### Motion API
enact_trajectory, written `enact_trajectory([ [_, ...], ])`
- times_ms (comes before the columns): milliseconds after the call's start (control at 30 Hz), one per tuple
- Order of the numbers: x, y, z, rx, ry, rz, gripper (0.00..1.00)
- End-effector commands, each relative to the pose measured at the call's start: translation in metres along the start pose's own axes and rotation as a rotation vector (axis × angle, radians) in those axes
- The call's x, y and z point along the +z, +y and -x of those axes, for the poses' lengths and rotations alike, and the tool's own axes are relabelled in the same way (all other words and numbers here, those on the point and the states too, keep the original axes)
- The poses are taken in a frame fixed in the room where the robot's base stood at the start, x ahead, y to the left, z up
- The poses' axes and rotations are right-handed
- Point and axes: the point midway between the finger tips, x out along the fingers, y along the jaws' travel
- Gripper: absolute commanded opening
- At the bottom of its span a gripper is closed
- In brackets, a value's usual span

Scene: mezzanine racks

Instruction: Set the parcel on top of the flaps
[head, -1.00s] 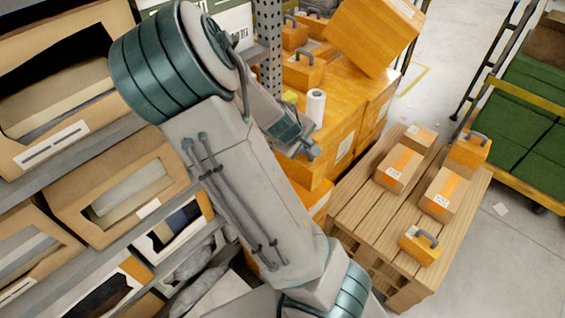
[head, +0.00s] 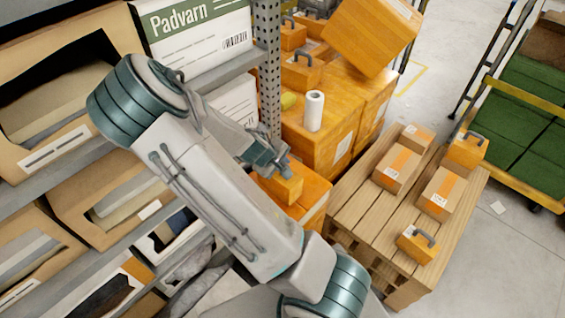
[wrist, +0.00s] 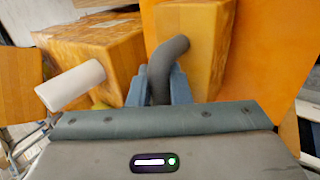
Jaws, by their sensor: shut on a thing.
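My gripper (head: 270,165) is shut on the dark grey handle of a small orange parcel (head: 283,187). In the wrist view the handle stands between the fingertips (wrist: 165,88), and the parcel (wrist: 207,45) shows beyond it. The parcel is over or against a larger orange carton (head: 313,208), between the shelf post and the pallet. That carton's broad orange face (wrist: 268,55) shows behind the parcel in the wrist view. I take its top as the flaps, but no flap edges are clear. I cannot tell whether the parcel touches it.
A taller orange carton (head: 340,110) bears a white roll (head: 314,112) beside my gripper; the roll also shows in the wrist view (wrist: 70,85). A perforated post (head: 267,60) stands close behind. A wooden pallet (head: 350,205) with several boxes lies to the right.

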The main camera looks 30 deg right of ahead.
Motion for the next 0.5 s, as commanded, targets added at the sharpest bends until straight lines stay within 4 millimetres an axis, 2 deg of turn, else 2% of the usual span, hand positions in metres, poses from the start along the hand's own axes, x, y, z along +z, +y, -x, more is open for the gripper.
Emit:
enact_trajectory([
  [200,-0.0001,-0.0019,-0.0033,0.001,0.0,0.0,0.0],
  [233,0.0,-0.0017,-0.0027,0.0,0.0,0.0,0.23],
  [300,0.0001,-0.0014,-0.0022,0.0,0.0,0.0,0.39],
  [500,0.0002,-0.0012,-0.0021,0.0,0.0,0.0,0.39],
])
